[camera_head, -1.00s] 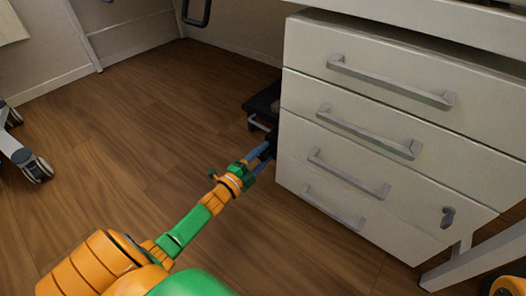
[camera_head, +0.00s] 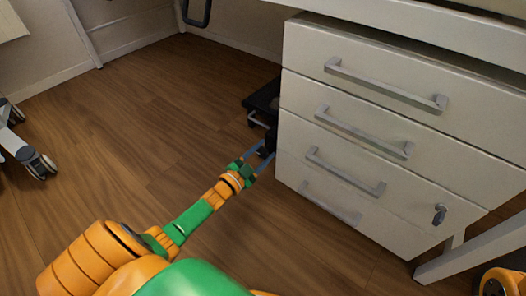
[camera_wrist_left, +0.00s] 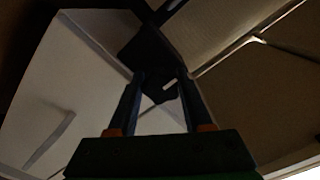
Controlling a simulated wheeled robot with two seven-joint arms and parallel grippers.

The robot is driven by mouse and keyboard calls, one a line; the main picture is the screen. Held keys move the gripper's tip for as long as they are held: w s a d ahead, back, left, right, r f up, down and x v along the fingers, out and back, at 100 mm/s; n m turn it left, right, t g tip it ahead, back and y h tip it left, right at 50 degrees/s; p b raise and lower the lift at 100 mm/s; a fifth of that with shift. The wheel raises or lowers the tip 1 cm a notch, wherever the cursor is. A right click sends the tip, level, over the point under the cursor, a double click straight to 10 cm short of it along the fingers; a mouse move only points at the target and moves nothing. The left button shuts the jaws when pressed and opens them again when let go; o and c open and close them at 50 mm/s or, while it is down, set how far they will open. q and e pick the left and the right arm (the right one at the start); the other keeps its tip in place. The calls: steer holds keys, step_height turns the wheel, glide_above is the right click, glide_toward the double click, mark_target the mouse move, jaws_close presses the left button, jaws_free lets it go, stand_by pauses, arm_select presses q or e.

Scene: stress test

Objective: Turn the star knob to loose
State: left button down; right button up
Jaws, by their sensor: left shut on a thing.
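My left gripper (camera_head: 263,158) reaches low beside the left side of the white drawer cabinet. Its two fingers are shut on a dark part, which I take to be the star knob (camera_wrist_left: 158,82). In the left wrist view the knob sits between the fingertips, dark, with a small light mark on it. In the head view the dark knob (camera_head: 270,140) is small and partly hidden by the gripper and the cabinet's edge. Its lobes and turn position are too dark to read. My right gripper is not in view.
The white drawer cabinet (camera_head: 390,60) stands close on the right with several grey handles. A dark low platform (camera_head: 262,100) lies behind the knob. A wheeled chair foot (camera_head: 35,162) is at the far left. The wooden floor (camera_head: 130,120) between is clear.

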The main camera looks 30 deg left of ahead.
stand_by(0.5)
arm_select(q)
steer(key=shift+c, duration=1.6)
jaws_free()
